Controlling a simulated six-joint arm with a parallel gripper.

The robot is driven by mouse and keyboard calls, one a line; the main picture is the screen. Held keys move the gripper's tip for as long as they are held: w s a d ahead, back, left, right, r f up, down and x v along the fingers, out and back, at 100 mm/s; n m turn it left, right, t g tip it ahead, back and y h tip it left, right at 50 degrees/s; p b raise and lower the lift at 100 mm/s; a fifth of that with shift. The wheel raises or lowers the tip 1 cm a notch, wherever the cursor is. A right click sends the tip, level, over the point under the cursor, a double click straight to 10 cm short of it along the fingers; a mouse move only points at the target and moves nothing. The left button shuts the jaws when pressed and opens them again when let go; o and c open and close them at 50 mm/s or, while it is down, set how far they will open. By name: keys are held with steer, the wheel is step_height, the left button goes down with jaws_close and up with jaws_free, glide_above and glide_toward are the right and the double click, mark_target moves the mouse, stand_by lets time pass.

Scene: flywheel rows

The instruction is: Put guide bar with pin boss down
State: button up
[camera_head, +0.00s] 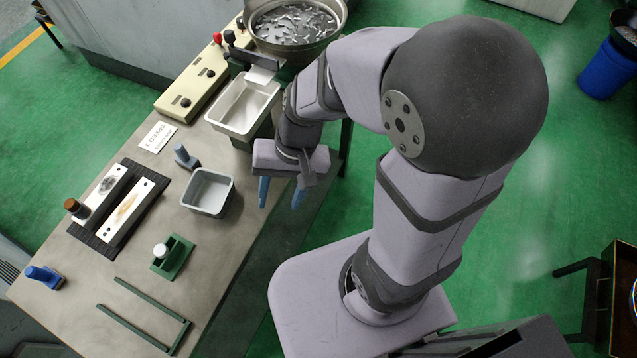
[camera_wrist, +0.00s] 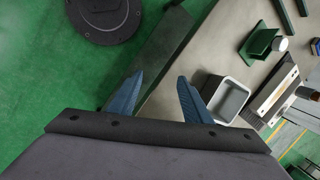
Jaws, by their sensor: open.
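My gripper (camera_head: 281,195) is open and empty, its two blue fingers pointing down beside the table's right edge. In the wrist view its fingers (camera_wrist: 158,80) are spread with nothing between them. No part is plainly recognisable as the guide bar with pin boss. A small grey-blue part with an upright round boss (camera_head: 183,157) stands on the table left of my gripper, apart from it. Two pale bars (camera_head: 130,209) lie on a black ribbed mat (camera_head: 152,203) farther left.
A grey bin (camera_head: 208,192) lies between the mat and my gripper. A green fixture with a white cylinder (camera_head: 172,257), green rails (camera_head: 150,318) and a blue part (camera_head: 43,276) are nearer. A white tray (camera_head: 243,106) and round bowl (camera_head: 296,27) stand behind. Bare table surrounds the fixture.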

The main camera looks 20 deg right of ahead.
steer(key=s+d+n+h, duration=0.1)
steer(key=d+n+h, duration=0.2)
steer(key=d, duration=0.7)
steer(key=shift+s+r+t, duration=0.15)
steer(key=shift+t, duration=0.15)
steer(key=shift+d, duration=0.1)
step_height(320, 180, up, 7)
steer(key=p, duration=0.7)
